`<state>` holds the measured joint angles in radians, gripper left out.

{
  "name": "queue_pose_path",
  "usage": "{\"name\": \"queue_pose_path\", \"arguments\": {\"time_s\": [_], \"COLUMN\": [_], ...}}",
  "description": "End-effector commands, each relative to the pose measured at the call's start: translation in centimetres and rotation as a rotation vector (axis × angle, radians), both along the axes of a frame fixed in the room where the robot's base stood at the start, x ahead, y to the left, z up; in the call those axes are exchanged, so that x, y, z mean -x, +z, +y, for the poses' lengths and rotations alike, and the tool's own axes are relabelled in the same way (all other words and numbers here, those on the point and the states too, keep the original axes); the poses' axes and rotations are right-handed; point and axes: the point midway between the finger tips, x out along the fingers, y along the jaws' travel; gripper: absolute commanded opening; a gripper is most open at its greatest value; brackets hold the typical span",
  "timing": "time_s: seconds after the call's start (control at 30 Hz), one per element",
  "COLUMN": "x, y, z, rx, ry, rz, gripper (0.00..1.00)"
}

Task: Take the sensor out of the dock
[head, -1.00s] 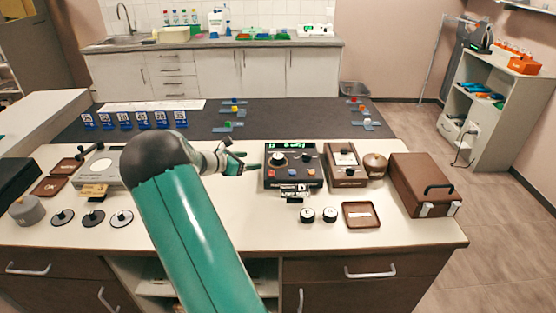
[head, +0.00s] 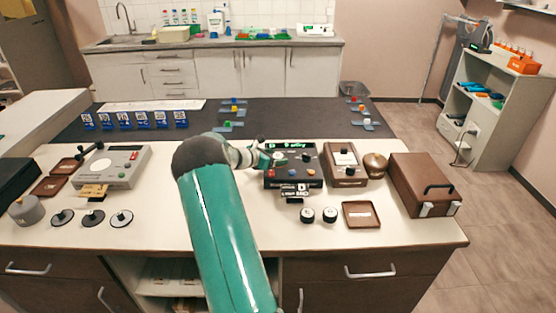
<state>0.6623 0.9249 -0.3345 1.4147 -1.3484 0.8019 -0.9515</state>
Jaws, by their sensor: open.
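My gripper (head: 277,158) is at the left side of a black console (head: 305,180) with a green lit display (head: 290,146), a knob and coloured buttons. It appears in front of the console's upper left part; I cannot tell whether it touches. The fingers are small and partly hidden by my wrist; they hold nothing I can see. I cannot make out for sure which part is the sensor or which is the dock. Small black-and-white labelled pieces (head: 294,193) lie at the console's front edge.
Right of the console stand a brown meter box (head: 346,168), a brown round object (head: 375,164) and a brown case (head: 422,178). Two black knobs (head: 318,214) and a brown tray (head: 361,215) lie in front. A grey device (head: 120,167) stands left.

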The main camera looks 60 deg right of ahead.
Motion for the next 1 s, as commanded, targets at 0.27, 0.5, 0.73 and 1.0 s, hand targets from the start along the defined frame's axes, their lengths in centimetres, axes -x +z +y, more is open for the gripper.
{"name": "queue_pose_path", "arguments": {"time_s": [0.27,0.5,0.73,1.0], "x": [0.1,0.1,0.1,0.0], "y": [-0.1,-0.1,0.0,1.6], "z": [-0.2,-0.2,-0.2,-0.2], "rx": [0.0,0.0,0.0,0.001], "ry": [0.0,0.0,0.0,0.0], "rz": [0.0,0.0,-0.001,-0.003], "gripper": [0.64,0.2,0.19,0.19]}}
